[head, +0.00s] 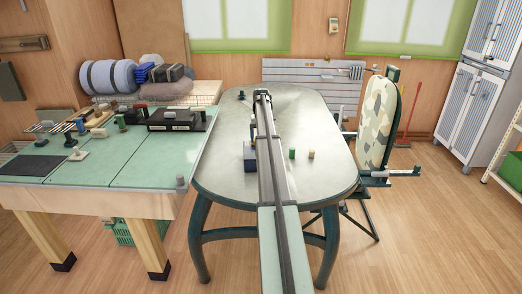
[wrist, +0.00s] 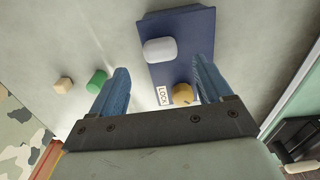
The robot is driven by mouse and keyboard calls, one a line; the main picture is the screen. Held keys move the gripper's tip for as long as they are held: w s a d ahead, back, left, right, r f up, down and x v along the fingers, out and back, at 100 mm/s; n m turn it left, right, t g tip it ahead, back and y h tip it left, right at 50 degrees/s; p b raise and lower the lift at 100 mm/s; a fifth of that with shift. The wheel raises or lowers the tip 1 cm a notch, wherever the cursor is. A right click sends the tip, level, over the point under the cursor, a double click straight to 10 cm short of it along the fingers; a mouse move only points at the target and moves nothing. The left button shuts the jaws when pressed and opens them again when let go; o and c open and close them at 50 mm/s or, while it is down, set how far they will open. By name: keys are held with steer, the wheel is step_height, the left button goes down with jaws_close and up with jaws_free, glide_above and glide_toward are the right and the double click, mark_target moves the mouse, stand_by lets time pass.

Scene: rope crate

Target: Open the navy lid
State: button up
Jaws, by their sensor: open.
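The navy box (head: 249,164) stands on the oval table, left of my arm, which hides part of it. In the wrist view its navy lid (wrist: 190,22) shows from above as a flat face. A pale rounded knob (wrist: 160,50) sits on it, and an orange round piece (wrist: 182,94) shows beside a white label (wrist: 163,95) that seems to read LOCK. My gripper (wrist: 160,68) is open, its blue fingers apart with nothing between them but the lid beneath. One finger overlaps the lid's right side in the picture; I cannot tell if it touches.
A green cylinder (head: 292,154) and a tan block (head: 311,154) stand on the oval table (head: 325,180), right of my arm. They also show left of my gripper in the wrist view. A green-topped workbench (head: 130,165) with tools adjoins on the left. The table's right part is mostly clear.

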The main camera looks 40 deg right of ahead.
steer(key=shift+f, duration=3.5)
steer(key=shift+c, duration=0.2)
steer(key=c, duration=1.4)
steer(key=shift+a+r, duration=0.1)
